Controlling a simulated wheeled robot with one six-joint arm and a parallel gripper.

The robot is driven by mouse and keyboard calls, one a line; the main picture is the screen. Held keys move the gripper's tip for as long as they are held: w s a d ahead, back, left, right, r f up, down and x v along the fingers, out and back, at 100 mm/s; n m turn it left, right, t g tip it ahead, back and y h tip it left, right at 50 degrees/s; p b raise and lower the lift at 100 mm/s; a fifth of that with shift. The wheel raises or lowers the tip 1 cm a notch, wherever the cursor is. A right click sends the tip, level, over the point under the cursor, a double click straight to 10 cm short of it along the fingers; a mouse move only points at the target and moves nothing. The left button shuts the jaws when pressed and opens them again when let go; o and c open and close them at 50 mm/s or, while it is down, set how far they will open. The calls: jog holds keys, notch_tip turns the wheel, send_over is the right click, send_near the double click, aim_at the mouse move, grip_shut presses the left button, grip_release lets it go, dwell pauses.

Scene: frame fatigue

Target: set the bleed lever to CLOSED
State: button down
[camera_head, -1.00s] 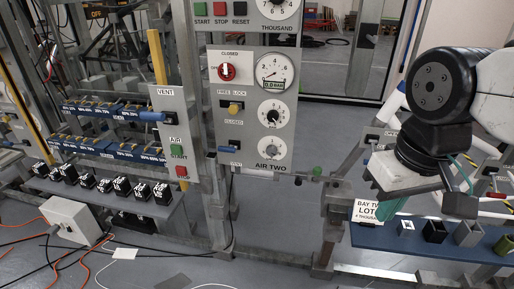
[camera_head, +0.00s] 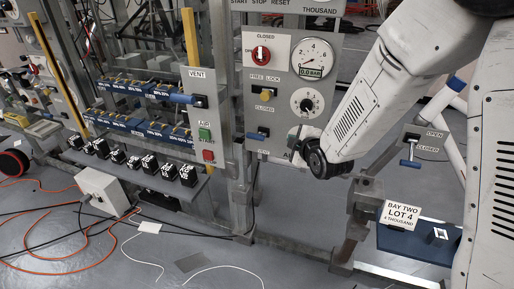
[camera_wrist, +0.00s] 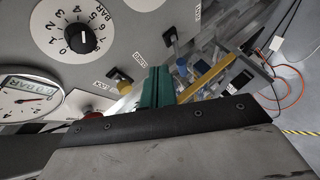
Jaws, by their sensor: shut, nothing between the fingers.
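No legible label names the bleed lever. A blue-handled lever (camera_head: 409,163) hangs down beside OPEN and CLOSED labels on a post at the right of the head view. Another blue handle (camera_head: 257,136) is low on the grey panel (camera_head: 281,110), its label unreadable. A lever also shows at the top of the wrist view (camera_wrist: 172,45). My gripper's teal fingers (camera_wrist: 157,88) are shut and empty in front of the panel, beside the yellow knob (camera_wrist: 121,82) in that picture; contact cannot be told.
The panel carries a red knob (camera_head: 261,53), a gauge (camera_head: 312,59) reading 0.0 BAR and a black dial (camera_head: 307,104). Left is a VENT box (camera_head: 203,118) with a blue handle. A blue tray (camera_head: 400,243) lies at lower right. Cables cross the floor.

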jog(key=a+f+n+t+y, duration=0.3)
jog(key=a+f+n, duration=0.2)
jog(key=a+f, duration=0.15)
jog(key=n+t+y, duration=0.3)
jog(key=n, duration=0.2)
send_near(252, 138)
jog(key=w+a, duration=0.2)
jog(key=a, duration=0.2)
jog(key=shift+w+d+r, duration=0.35)
jog(key=shift+w+r, duration=0.1)
jog(key=shift+w, duration=0.25)
jog(key=shift+w+d+r, duration=0.35)
jog(key=shift+w+r, duration=0.05)
jog(key=shift+w, duration=0.3)
jog(key=shift+r, duration=0.1)
